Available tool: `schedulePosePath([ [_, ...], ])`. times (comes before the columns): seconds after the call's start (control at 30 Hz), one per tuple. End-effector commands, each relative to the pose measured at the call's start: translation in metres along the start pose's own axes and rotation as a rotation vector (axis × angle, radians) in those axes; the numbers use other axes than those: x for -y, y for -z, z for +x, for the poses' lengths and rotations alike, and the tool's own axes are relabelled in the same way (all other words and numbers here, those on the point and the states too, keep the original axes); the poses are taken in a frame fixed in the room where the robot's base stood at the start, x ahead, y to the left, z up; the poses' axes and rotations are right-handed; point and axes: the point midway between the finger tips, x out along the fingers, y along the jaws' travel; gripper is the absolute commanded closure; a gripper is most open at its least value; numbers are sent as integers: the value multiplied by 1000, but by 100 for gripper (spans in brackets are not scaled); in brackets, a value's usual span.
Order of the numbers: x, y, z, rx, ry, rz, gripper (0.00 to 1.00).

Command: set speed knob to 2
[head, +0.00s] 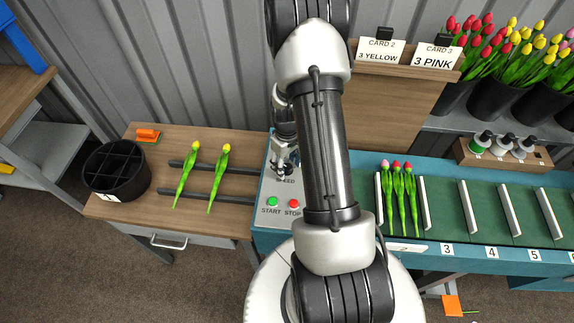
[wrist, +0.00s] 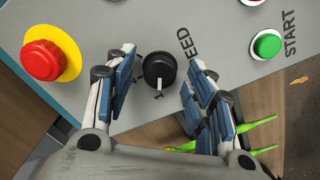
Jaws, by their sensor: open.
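The black speed knob (wrist: 160,70) sits on the grey control panel (wrist: 190,25). In the head view my gripper (head: 285,168) is over the upper part of the panel (head: 283,217), and the knob is hidden there. The SPEED label is partly covered.
A red button on a yellow disc (wrist: 42,60) and the green START button (wrist: 267,45) flank the knob. A red STOP button (head: 294,203) is beside START. Two yellow tulips (head: 187,178) lie left on rails; several pink and red tulips (head: 398,195) lie right.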

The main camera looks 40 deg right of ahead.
Motion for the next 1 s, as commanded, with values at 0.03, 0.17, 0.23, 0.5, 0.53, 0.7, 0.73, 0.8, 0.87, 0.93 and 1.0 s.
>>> schedulePosePath([
  [0.03,0,0,2,0,0,0,50],
  [0.17,0,0,4,0,0,0,50],
  [0.23,0,0,4,0,0,0,50],
  [0.5,0,0,3,0,0,0,62],
  [0.53,0,0,3,0,0,0,64],
  [0.7,0,0,3,0,0,0,76],
  [0.73,0,0,3,0,0,0,78],
  [0.8,0,0,3,0,0,0,82],
  [0.87,0,0,3,0,0,0,86],
  [0.93,0,0,3,0,0,0,91],
  [1.0,0,0,3,0,0,0,95],
])
